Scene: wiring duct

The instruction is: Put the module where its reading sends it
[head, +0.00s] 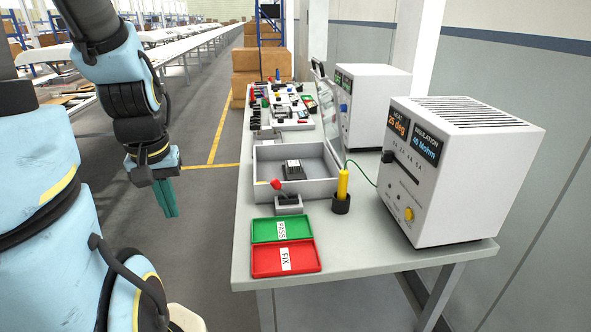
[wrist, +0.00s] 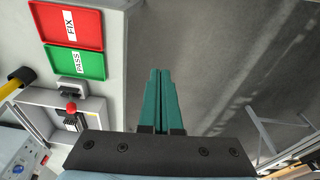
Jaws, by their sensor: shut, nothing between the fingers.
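My gripper (head: 171,214) is shut and empty, its green fingers pointing down beside the bench's left edge, over the floor; in the wrist view the fingers (wrist: 160,72) lie together. A small dark module with a pale top (head: 293,168) sits in a grey open-topped box (head: 268,157) on the bench; it also shows in the wrist view (wrist: 72,122). A white meter (head: 465,175) has displays that appear to read heat 25 deg and insulation 40 Mohm. The green PASS tray (head: 262,231) and the red FIX tray (head: 264,262) are both empty.
A red-knobbed lever (head: 277,184) stands between the box and the PASS tray. A yellow-handled probe (head: 342,184) stands upright in a black holder, with a green cable behind. A second white instrument (head: 375,100) and cluttered parts (head: 285,105) are farther back. The floor left of the bench is clear.

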